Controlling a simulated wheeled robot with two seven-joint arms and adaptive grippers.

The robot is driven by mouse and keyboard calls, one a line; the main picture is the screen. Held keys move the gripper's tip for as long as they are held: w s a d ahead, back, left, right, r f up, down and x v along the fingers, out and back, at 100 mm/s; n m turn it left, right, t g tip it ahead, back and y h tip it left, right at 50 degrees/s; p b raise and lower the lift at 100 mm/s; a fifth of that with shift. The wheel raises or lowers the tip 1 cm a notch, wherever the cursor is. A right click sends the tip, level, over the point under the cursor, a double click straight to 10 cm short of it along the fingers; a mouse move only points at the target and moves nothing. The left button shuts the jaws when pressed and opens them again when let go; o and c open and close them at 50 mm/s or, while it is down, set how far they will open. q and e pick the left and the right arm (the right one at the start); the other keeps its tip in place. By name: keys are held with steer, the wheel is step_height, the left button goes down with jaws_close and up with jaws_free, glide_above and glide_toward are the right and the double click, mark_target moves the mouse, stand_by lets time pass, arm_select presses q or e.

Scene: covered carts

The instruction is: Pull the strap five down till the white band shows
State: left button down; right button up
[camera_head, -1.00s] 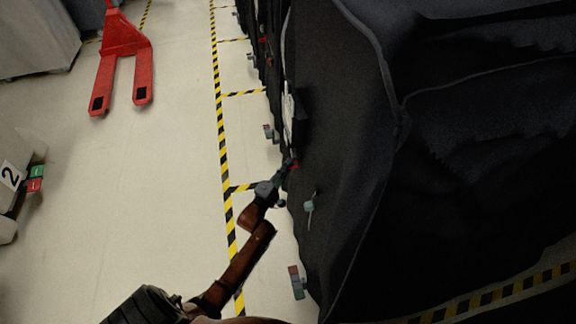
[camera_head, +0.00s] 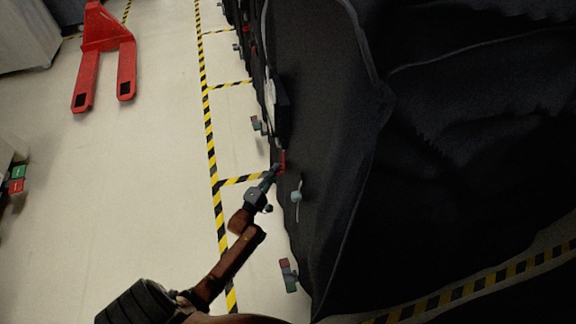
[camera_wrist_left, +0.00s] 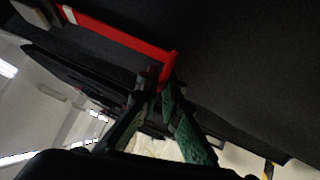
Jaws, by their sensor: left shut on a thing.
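My left gripper (camera_head: 276,170) is at the side of the black covered cart (camera_head: 330,130), its fingers shut on a red strap (camera_head: 283,158). In the left wrist view the red strap (camera_wrist_left: 120,38) runs from a grey buckle-like block (camera_wrist_left: 35,12) at the upper left down to the fingertips (camera_wrist_left: 163,84). A small white patch (camera_wrist_left: 68,14) shows on the strap close to that block. The strap's number cannot be read. My right gripper is not in view.
A grey-green fitting (camera_head: 296,196) hangs on the cover just right of my gripper. Red-green tags (camera_head: 288,275) stand along the cart's foot. A red pallet jack (camera_head: 100,60) is at the upper left. The pale floor (camera_head: 120,190) between is clear.

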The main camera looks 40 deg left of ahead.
arm_select(q)
steer(key=shift+s+d+f, duration=0.1)
steer(key=shift+f, duration=0.5)
steer(key=c, duration=2.1)
jaws_free()
steer(key=shift+r, duration=0.15)
steer(key=v, duration=1.2)
